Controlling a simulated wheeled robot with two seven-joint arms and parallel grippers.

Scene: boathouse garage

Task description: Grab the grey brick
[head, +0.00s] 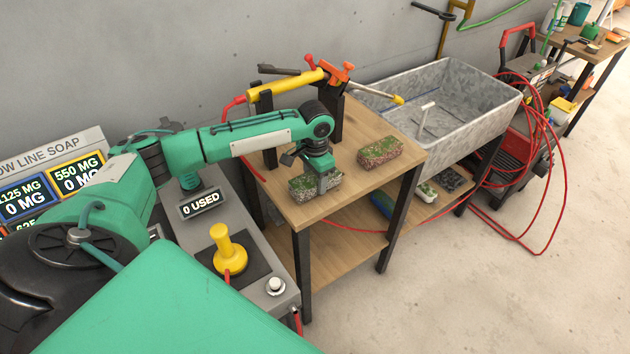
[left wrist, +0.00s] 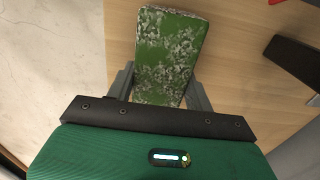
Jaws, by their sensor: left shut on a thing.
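The grey brick (head: 301,189), mottled grey with green moss on top, is at the near left part of the wooden table top. My left gripper (head: 319,183) reaches down over it and is shut on it. In the left wrist view the brick (left wrist: 170,48) shows a green and grey-white mottled top, with a grey finger of the gripper (left wrist: 160,88) against each side. I cannot tell whether the brick is lifted or touches the wood. A second brick (head: 380,151), reddish-brown with green moss, lies farther right on the same table. My right gripper is not in view.
A yellow-handled pressure lance (head: 290,84) rests on black posts behind the bricks. A grey stone basin (head: 450,100) stands to the right. A console with a yellow joystick (head: 229,248) is at the near left. A red hose (head: 345,226) runs below the table top.

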